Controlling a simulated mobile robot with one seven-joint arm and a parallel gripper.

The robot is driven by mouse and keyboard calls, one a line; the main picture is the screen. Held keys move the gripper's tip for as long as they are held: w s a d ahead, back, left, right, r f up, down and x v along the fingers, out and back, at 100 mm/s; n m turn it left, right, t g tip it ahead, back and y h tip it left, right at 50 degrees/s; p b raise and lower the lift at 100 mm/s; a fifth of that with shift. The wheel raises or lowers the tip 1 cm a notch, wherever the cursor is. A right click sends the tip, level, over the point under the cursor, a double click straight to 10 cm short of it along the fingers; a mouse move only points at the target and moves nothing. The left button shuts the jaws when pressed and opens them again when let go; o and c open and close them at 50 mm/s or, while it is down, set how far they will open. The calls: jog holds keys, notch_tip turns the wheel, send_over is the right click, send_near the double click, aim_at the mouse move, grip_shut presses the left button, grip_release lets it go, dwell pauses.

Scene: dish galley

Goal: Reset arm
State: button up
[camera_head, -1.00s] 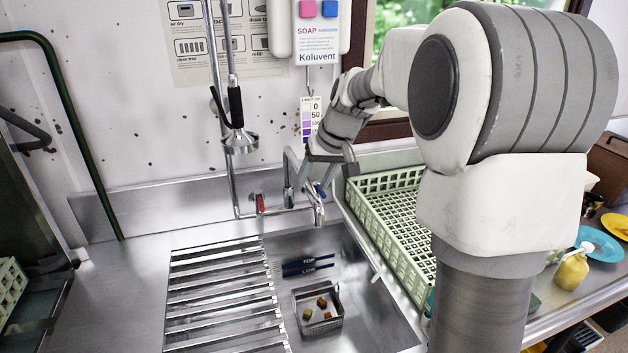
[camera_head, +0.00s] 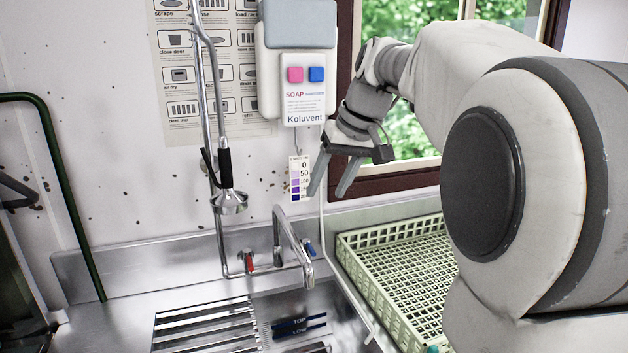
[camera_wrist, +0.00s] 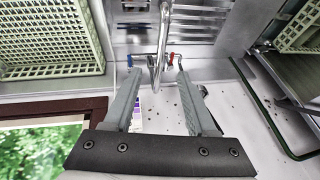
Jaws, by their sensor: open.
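My gripper (camera_head: 331,175) hangs empty in the air in front of the back wall, right of the soap dispenser (camera_head: 297,90) and above the faucet (camera_head: 290,243). Its two grey fingers point down and stand apart. In the wrist view my gripper (camera_wrist: 157,82) shows both fingers spread, with the faucet (camera_wrist: 160,45) beyond them and nothing between the tips. My arm reaches in from the right, bent high in front of the window.
A pale green dish rack (camera_head: 350,242) stands right of the sink, below my gripper. A hanging spray nozzle (camera_head: 229,200) is left of the faucet. A slatted metal grate (camera_head: 205,325) covers the sink's left part. The window (camera_head: 400,125) is behind my arm.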

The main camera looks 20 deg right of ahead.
jog(key=shift+s+r, duration=0.15)
jog(key=shift+r, duration=0.2)
jog(key=s+a+f, duration=0.2)
jog(key=s+f, duration=0.2)
jog(key=s, duration=0.3)
jog(key=s+a+f+h, duration=0.1)
jog(key=s+a+f, duration=0.2)
jog(key=s, duration=0.5)
jog(key=s+a+f+t+h, duration=0.1)
jog(key=s+a+f, duration=0.2)
jog(key=s+f, duration=0.3)
jog(key=shift+s, duration=1)
